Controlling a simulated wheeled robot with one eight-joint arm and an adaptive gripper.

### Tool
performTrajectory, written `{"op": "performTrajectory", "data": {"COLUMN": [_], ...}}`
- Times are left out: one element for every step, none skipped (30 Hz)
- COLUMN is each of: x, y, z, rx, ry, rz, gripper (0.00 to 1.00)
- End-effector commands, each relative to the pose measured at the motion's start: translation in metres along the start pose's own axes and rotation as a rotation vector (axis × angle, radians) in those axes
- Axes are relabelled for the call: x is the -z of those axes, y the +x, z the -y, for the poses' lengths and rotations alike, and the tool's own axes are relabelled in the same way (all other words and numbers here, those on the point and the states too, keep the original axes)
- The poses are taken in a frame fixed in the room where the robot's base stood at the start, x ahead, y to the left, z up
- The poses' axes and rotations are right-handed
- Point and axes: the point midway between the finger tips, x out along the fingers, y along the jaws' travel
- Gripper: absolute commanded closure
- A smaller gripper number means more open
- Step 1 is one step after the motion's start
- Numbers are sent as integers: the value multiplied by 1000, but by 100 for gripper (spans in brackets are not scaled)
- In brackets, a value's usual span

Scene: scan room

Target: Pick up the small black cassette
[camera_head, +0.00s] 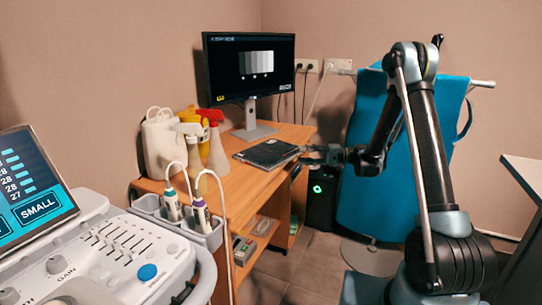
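A flat black cassette (264,155) lies on the wooden desk (248,188), in front of the monitor and near the desk's right edge. My arm reaches in from the right. My gripper (306,156) is low at the cassette's right end, around the desk's edge. The fingers are small and dark in this view. I cannot tell whether they touch the cassette or whether they are open or shut.
A monitor (252,68) stands behind the cassette. Spray bottles (216,145) and a white jug (158,142) stand to its left. An ultrasound console (120,255) fills the front left. A blue chair (375,160) stands behind my arm.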

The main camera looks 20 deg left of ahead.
Motion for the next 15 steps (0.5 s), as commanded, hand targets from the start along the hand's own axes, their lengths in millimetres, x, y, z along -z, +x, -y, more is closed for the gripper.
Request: {"op": "performTrajectory", "data": {"x": [0,-1,-1,0,0,0,0,0,0,0,0,0,0,0,0], "y": [8,13,18,20,23,24,25,26,26,25,25,25,25,25,25], "z": [1,1,1,1,1,1,1,1,1,1,1,1,0,0,0], "rx": [0,0,0,0,0,0,0,0,0,0,0,0,0,0,0], "ry": [0,0,0,0,0,0,0,0,0,0,0,0,0,0,0], "rz": [2,2,3,2,1,0,0,0,-1,-1,-1,-1,-1,-1,0], "gripper": [64,64,64,64,64,64,64,64,64,64,64,64,69,76,85]}}
